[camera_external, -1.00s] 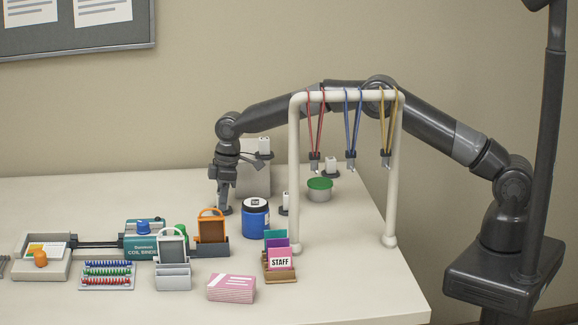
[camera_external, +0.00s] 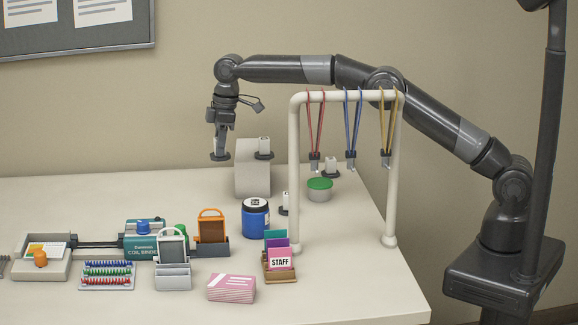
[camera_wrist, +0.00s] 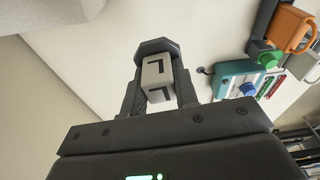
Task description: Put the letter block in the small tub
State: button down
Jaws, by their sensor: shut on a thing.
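The letter block (camera_wrist: 156,76) is white with a dark character and has a dark, many-sided base. My gripper (camera_external: 220,146) is shut on it, and the block stays between the fingers (camera_wrist: 158,92) in the wrist view. In the external view the dark base (camera_external: 219,157) shows below the fingers, raised above the table at the back, left of the grey roll-like block. A small grey tub with a green top (camera_external: 319,190) stands on the table to the right, behind the white frame. I cannot tell whether the green is a lid.
Similar white blocks on dark bases stand at the grey block's top (camera_external: 264,147), near the tub (camera_external: 331,166) and by the blue jar (camera_external: 255,219). The white frame (camera_external: 294,160) with hanging lanyards stands at right. A teal coil binder (camera_external: 140,247) and holders fill the front.

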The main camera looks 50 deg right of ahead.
notch_tip(320, 180, up, 6)
jog(key=shift+f, duration=0.25)
jog(key=s+d+r, duration=0.2)
jog(key=d, duration=0.8)
jog(key=s+d+r, duration=0.1)
jog(key=s+d, duration=0.1)
jog(key=d, duration=0.8)
jog(key=s+d+f+m, duration=0.1)
jog(key=s+d+f, duration=0.2)
jog(key=s+d, duration=1.25)
send_over(317, 182)
jog(key=d, duration=0.1)
jog(key=f, duration=1.2)
jog(key=shift+s, duration=0.35)
jog(key=shift+w+a+f, duration=0.1)
jog(key=shift+a+f, duration=0.1)
jog(key=shift+f, duration=1.85)
